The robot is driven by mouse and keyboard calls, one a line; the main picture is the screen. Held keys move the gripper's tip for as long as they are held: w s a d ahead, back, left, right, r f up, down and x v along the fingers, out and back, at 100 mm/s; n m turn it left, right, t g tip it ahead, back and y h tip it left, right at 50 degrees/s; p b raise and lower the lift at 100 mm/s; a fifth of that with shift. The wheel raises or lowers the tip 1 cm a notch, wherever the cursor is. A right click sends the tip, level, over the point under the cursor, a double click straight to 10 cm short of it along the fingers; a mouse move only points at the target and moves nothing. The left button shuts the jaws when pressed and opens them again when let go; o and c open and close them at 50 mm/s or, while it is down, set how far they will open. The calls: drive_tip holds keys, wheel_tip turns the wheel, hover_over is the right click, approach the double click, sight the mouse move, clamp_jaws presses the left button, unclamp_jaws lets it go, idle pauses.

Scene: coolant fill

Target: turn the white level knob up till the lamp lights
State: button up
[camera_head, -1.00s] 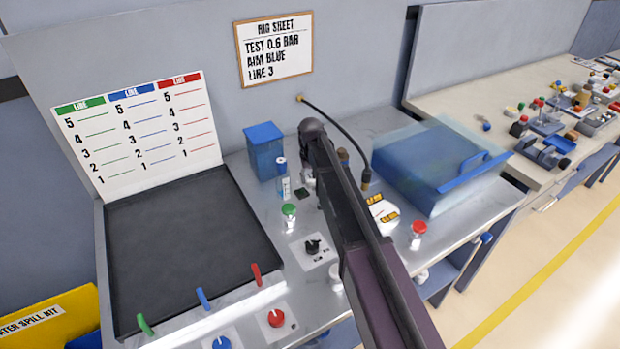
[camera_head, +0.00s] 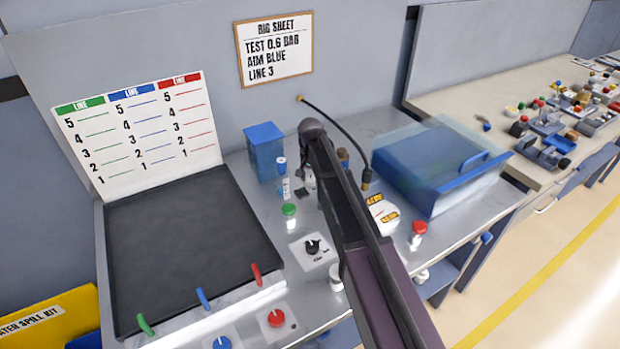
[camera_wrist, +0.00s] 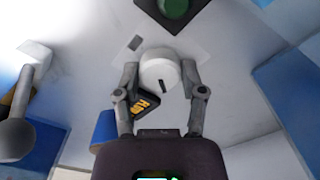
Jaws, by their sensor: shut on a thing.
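The white knob (camera_wrist: 158,72) shows in the wrist view, round with a short dark mark near its lower edge. My gripper (camera_wrist: 160,80) has one finger on each side of it and is shut on it. A dark green round cap (camera_wrist: 176,8) on a dark base is cut by the top edge of the wrist view. It shows no bright glow, and I cannot tell whether it is the lamp. In the head view my arm covers the fingers and the knob.
A black selector knob (camera_head: 313,247), a green-capped piece (camera_head: 289,210) and a red-capped piece (camera_head: 418,228) stand near my arm on the bench. A blue bin (camera_head: 265,150) is behind, and a clear-lidded blue box (camera_head: 435,170) is to the right. A black label (camera_wrist: 143,105) lies beside the left finger.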

sight(311, 178)
drive_tip(key=shift+s, duration=0.1)
drive_tip(key=o, duration=1.1)
drive_tip(key=shift+o, duration=0.2)
drive_tip(key=shift+n, duration=0.3)
drive_tip(key=n, duration=0.6)
wheel_tip(311, 178, up, 14)
drive_tip(key=p, duration=1.4)
drive_tip(key=s+d+f+m+b, duration=0.3)
drive_tip(key=s+d, duration=1.7)
drive_tip(key=s, duration=0.2)
drive_tip(key=shift+d, duration=0.4)
